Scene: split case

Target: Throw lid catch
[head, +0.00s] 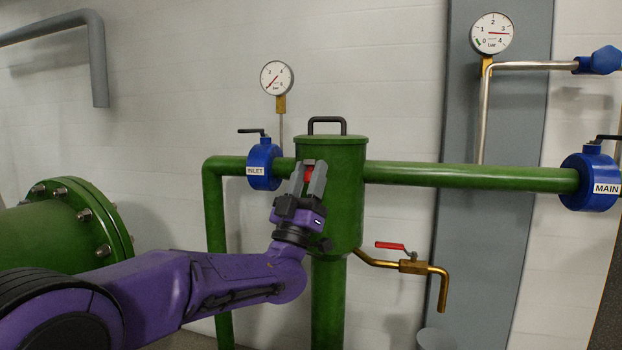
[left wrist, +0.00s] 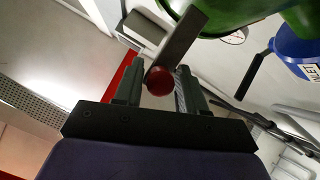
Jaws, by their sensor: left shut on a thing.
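The lid catch shows in the left wrist view as a flat grey lever (left wrist: 182,38) with a round red knob (left wrist: 159,82) at its end. It sits against the green upright vessel (head: 345,205). The vessel has a flat lid with a dark handle (head: 327,121) on top. My left gripper (head: 309,174) is in front of the vessel's upper part, fingers pointing up, and is shut on the catch. In the head view only a bit of red shows between the fingers; the gripper hides most of the catch. My right gripper is not in view.
The INLET valve (head: 263,165) is close to the left of my gripper. A brass drain with a red lever (head: 390,246) sticks out low on the right. The MAIN valve (head: 590,180) is at the far right. Two gauges (head: 276,78) (head: 492,34) hang above the pipe.

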